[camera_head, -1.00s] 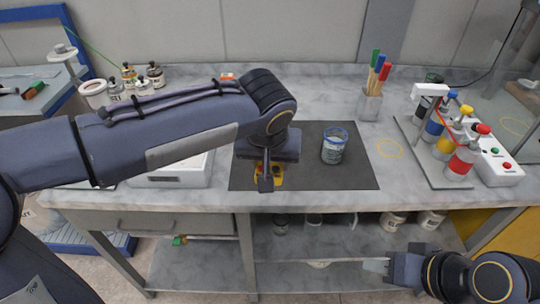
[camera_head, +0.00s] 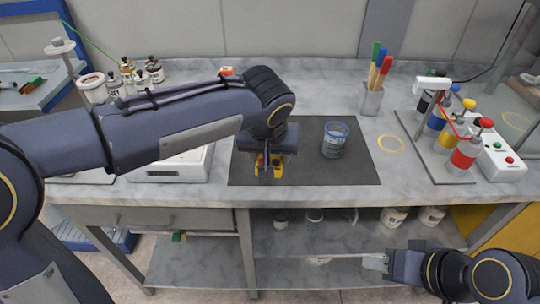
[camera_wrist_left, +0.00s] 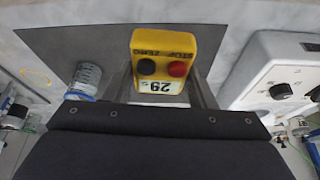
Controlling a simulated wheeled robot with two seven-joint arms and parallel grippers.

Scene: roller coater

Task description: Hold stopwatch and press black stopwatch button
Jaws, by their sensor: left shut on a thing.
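The yellow stopwatch (camera_wrist_left: 162,65) is between the two fingers of my left gripper in the left wrist view. Its face shows a black button (camera_wrist_left: 146,67), a red button (camera_wrist_left: 178,69) and a small digital display (camera_wrist_left: 160,87). In the head view, the stopwatch (camera_head: 276,163) is partly hidden behind my left gripper (camera_head: 267,172), over the front part of the dark mat. My left gripper is shut on the stopwatch. My right gripper (camera_head: 375,263) is low at the right, in front of the bench and away from the stopwatch; its finger gap is unclear.
A blue-rimmed glass jar (camera_head: 335,141) stands on the dark mat (camera_head: 340,172), right of the stopwatch. A white device (camera_head: 172,166) is left of the mat. A rack of coloured-topped bottles (camera_head: 438,152) and a brush holder (camera_head: 372,99) stand at the right.

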